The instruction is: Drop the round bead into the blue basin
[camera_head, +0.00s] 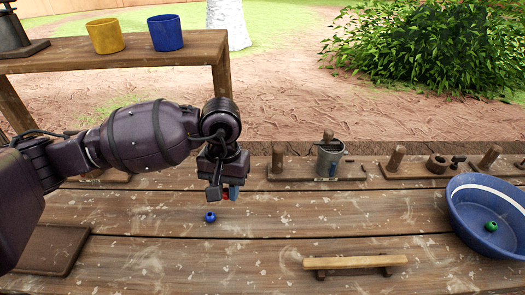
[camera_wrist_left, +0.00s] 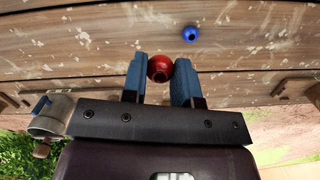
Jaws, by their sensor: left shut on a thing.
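My left gripper (camera_head: 224,193) is shut on a round red bead, held above the wooden table. In the left wrist view, the red bead (camera_wrist_left: 160,69) sits between the two blue finger pads. A round blue bead (camera_head: 210,217) lies on the table just below and left of the gripper; it also shows in the left wrist view (camera_wrist_left: 190,34). The blue basin (camera_head: 466,227) with a white band stands at the table's right, well away from the gripper. A green bead (camera_head: 491,226) lies inside it. My right gripper is out of view.
A low wooden bar on feet (camera_head: 355,262) lies at the front between gripper and basin. A metal can (camera_head: 329,158) and wooden peg stands line the back edge. A yellow cup (camera_head: 105,36) and a blue cup (camera_head: 165,33) stand on a raised shelf. The middle table is mostly clear.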

